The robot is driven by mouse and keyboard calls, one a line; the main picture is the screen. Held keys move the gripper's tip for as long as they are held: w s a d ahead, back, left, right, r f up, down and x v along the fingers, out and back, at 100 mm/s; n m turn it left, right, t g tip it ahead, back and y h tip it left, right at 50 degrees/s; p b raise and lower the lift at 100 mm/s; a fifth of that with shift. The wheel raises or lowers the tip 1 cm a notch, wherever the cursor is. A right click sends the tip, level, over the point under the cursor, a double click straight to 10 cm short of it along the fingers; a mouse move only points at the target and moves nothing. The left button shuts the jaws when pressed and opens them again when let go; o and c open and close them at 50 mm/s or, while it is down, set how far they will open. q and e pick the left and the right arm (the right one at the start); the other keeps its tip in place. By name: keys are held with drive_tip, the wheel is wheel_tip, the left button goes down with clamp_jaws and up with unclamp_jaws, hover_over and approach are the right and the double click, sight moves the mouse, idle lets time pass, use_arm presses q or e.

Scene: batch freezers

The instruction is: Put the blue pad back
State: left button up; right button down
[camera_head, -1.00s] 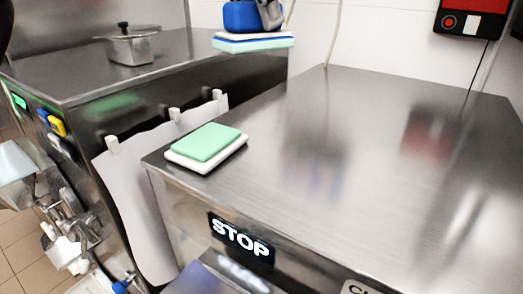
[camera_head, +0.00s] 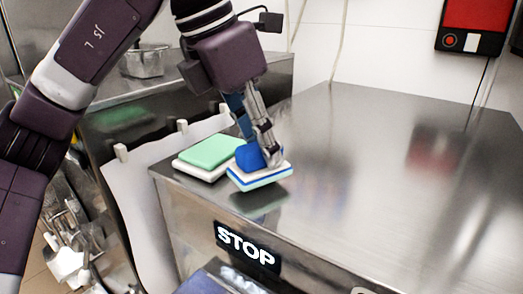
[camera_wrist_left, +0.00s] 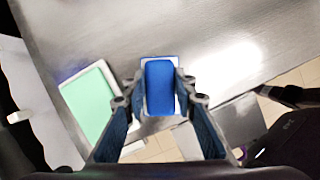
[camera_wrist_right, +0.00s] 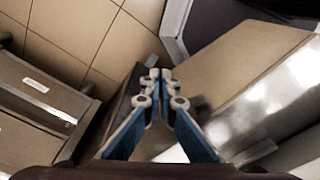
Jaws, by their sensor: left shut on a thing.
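In the left wrist view the blue pad (camera_wrist_left: 160,85) sits between the two fingers. My right gripper (camera_wrist_right: 158,82) is empty, its fingertips together, and shows only in the right wrist view.
A green pad on a white base (camera_head: 213,150) lies on the steel top (camera_head: 370,160) at its left edge; it also shows in the left wrist view (camera_wrist_left: 90,105). The steel top is clear to the right. A metal pot (camera_head: 143,62) stands on the machine behind.

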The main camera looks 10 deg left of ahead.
use_arm(q)
drive_tip(key=shift+f, duration=1.05)
drive_tip(key=o, duration=1.1)
drive_tip(key=v, duration=1.2)
drive_tip(key=shift+r+b, duration=0.25)
drive_tip(key=shift+b, duration=0.1)
drive_tip(key=shift+w, duration=0.15)
